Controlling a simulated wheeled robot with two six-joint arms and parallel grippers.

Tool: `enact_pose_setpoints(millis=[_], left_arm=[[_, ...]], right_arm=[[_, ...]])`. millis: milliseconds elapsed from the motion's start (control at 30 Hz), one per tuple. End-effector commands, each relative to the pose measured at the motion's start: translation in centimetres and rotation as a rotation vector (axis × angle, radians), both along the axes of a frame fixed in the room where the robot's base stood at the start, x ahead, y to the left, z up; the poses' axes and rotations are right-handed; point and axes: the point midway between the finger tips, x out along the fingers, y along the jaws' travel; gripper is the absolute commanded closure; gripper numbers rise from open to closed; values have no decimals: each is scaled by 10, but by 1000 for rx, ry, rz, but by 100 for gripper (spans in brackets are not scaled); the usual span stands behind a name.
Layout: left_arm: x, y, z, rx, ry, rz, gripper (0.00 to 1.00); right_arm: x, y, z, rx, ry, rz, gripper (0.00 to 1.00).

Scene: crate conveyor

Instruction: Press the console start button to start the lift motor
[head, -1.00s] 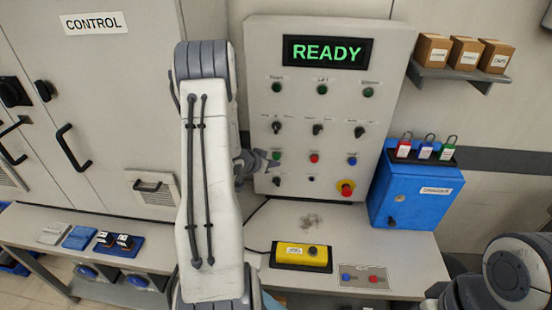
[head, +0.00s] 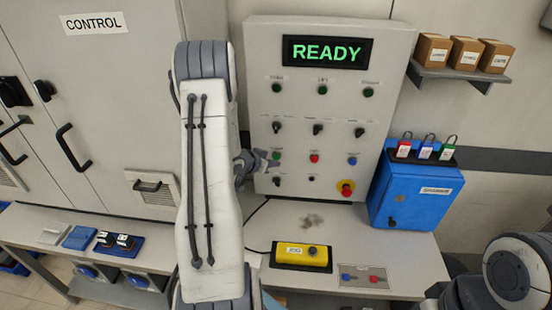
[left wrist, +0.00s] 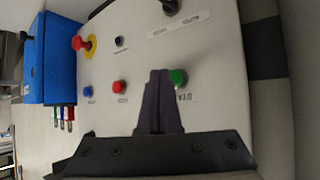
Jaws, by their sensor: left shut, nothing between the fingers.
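The grey console panel (head: 258,45) stands upright, and its display (head: 328,52) reads READY in green. The green button (head: 276,156) is in the lower button row, left of a red button (head: 314,158) and a blue button (head: 352,161). My left gripper (head: 271,161) is in front of the panel at the green button. In the left wrist view, its shut, empty fingers (left wrist: 158,74) end just beside the green button (left wrist: 178,77); I cannot tell whether they touch it. My right gripper is out of view.
A red emergency knob (head: 346,188) is at the panel's lower right. Selector switches (head: 317,129) sit above the buttons. A blue box with padlocks (head: 419,193) stands at right. A yellow pendant (head: 301,256) and a small button plate (head: 362,278) lie on the bench.

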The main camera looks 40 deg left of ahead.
Motion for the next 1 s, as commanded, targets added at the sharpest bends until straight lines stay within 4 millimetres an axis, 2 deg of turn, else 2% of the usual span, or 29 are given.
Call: enact_pose_setpoints(millis=[1000], left_arm=[[10,6,0,0,0,0,100]], right_arm=[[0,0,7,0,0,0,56]])
